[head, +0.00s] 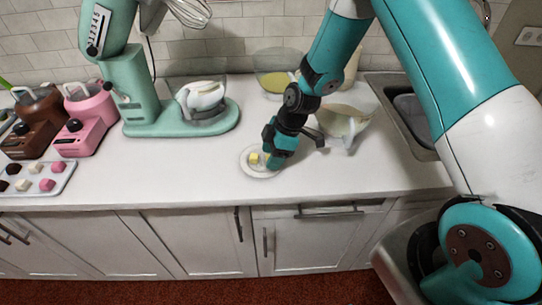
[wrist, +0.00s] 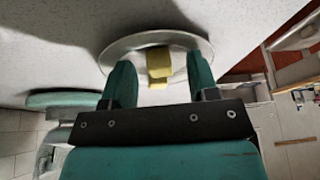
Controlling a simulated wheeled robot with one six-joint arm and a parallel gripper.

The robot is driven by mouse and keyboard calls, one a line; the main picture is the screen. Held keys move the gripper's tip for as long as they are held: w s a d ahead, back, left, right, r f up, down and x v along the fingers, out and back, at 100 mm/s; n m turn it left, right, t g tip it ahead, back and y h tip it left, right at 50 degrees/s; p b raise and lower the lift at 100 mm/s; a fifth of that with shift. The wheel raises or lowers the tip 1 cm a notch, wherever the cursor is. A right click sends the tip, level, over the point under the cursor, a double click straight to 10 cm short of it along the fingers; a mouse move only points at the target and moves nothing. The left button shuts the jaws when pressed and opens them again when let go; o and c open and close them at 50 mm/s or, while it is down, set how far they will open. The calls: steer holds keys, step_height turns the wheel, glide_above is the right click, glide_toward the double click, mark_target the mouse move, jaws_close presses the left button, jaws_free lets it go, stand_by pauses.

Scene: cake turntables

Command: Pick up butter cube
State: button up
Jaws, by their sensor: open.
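The yellow butter cube (head: 254,158) rests on a small white plate (head: 247,170) on the counter in the head view. In the wrist view the butter (wrist: 159,64) shows as yellow pieces on the round plate (wrist: 112,55), between my two teal fingers. My gripper (wrist: 160,82) is open, with a gap on both sides of the butter. In the head view my gripper (head: 268,155) points down at the plate's right side, and it hides part of the plate.
A mint stand mixer (head: 125,85) stands left. Pink (head: 88,120) and brown (head: 38,120) machines and a tray of small cubes (head: 38,180) lie farther left. The counter's front edge is close.

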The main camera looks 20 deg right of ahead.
steer(key=shift+s+f, duration=0.1)
steer(key=shift+f, duration=0.1)
steer(key=shift+f, duration=0.1)
steer(key=c, duration=1)
